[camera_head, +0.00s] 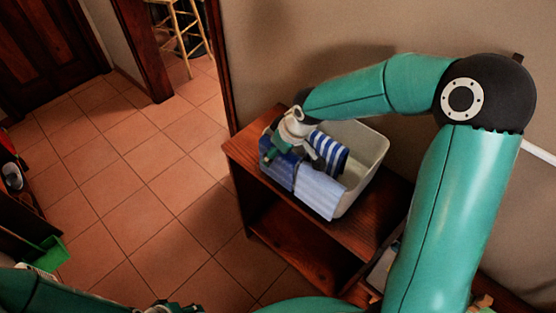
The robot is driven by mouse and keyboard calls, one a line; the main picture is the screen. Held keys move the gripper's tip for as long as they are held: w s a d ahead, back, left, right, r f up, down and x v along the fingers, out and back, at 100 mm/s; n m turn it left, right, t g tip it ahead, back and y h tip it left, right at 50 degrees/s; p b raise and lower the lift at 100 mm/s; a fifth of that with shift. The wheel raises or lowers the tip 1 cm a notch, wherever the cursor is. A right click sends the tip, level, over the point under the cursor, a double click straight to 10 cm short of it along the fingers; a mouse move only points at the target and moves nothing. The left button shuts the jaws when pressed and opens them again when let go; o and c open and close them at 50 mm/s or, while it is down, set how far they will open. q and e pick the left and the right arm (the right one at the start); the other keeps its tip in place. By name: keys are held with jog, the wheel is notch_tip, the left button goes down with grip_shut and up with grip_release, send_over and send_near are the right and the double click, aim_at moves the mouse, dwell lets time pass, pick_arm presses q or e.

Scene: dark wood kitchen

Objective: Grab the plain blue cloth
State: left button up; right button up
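A plain dark blue cloth (280,172) hangs over the front left rim of a white bin (372,152). Beside it hang a pale blue, faintly striped cloth (320,191) and, at the back, a blue-and-white striped cloth (329,149). My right gripper (293,160) is over the bin's left end, pointing down at the plain blue cloth and partly covering it. Its fingers look spread apart, one on each side; whether they touch the cloth I cannot tell. My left gripper (172,307) is at the bottom edge, mostly cut off.
The bin stands on a wooden shelf unit (310,240) against the wall. The tiled floor (140,185) to the left is clear. A stool (183,35) stands beyond the doorway. A green object (42,254) is at the far left.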

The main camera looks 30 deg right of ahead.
jog(key=shift+f+b, duration=0.2)
jog(key=shift+b, duration=0.2)
dwell(0.3)
jog(key=shift+c, duration=0.3)
jog(key=c, duration=1.2)
jog(key=shift+r, duration=0.1)
